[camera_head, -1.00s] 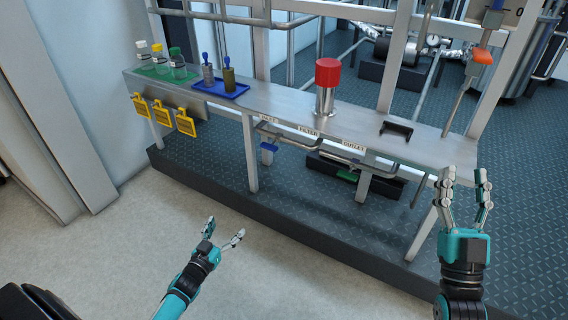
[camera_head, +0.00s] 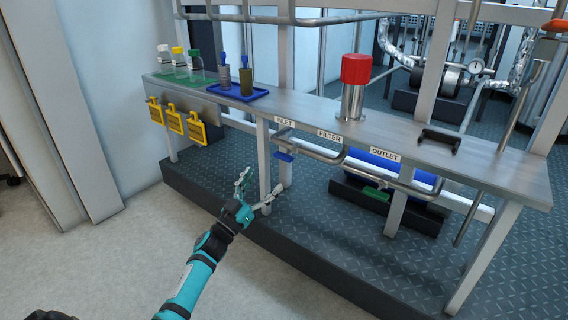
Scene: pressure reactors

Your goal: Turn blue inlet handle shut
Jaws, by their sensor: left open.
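My left gripper (camera_head: 256,190) is open and empty. A green handle (camera_head: 375,194) is on the same piping below the OUTLET label (camera_head: 385,154). My right gripper is out of view.
The metal bench (camera_head: 300,107) carries a red-capped filter housing (camera_head: 353,85), a blue tray (camera_head: 235,93) and several bottles on a green mat. Yellow tags (camera_head: 174,121) hang at its left front. Bench legs (camera_head: 264,160) stand near the handle. The floor in front is clear.

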